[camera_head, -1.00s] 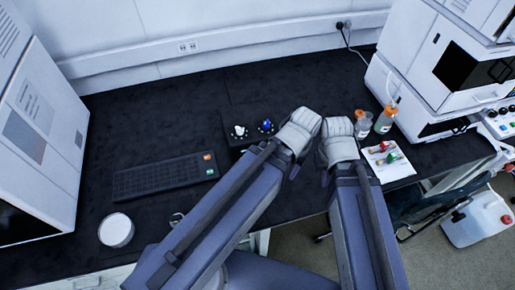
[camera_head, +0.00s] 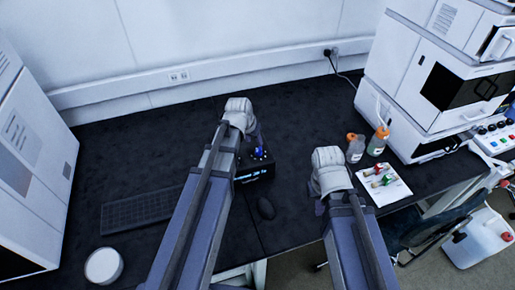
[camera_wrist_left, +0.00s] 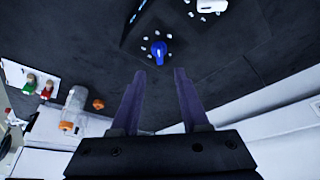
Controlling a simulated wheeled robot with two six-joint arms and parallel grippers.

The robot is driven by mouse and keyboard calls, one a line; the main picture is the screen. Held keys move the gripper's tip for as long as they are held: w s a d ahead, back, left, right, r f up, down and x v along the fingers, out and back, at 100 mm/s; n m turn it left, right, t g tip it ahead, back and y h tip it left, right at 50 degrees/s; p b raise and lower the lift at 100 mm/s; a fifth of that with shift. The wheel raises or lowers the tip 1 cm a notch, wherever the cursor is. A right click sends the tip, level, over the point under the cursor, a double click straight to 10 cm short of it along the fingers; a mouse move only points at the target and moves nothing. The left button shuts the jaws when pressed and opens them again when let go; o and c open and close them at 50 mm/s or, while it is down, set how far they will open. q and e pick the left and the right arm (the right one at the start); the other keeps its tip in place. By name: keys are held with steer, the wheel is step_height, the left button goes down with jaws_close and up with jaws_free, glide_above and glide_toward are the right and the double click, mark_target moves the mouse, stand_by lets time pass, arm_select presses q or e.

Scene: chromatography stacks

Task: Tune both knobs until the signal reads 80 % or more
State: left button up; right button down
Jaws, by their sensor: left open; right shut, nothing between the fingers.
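A small black box (camera_head: 262,168) with a lit blue display (camera_head: 254,174) stands on the dark bench; I cannot read its digits. Its blue knob (camera_head: 259,152) shows in the head view and, with white dots around it, in the left wrist view (camera_wrist_left: 158,49). The white knob (camera_wrist_left: 212,5) shows at the top edge of the left wrist view; my left arm hides it in the head view. My left gripper (camera_wrist_left: 158,76) is open and empty, its fingers close to the blue knob but apart from it. My right gripper (camera_head: 321,204) is shut and empty, right of the box.
Orange-capped bottles (camera_head: 378,142) and a white sheet with vials (camera_head: 392,190) are at right. A white pot (camera_head: 103,266) stands front left.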

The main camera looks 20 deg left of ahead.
mark_target(258, 149)
arm_select(q)
steer(key=shift+f, duration=0.15)
steer(key=b+x, duration=0.7)
steer(key=shift+w+f, duration=0.1)
steer(key=shift+f, duration=0.2)
steer(key=shift+c, duration=0.3)
jaws_close()
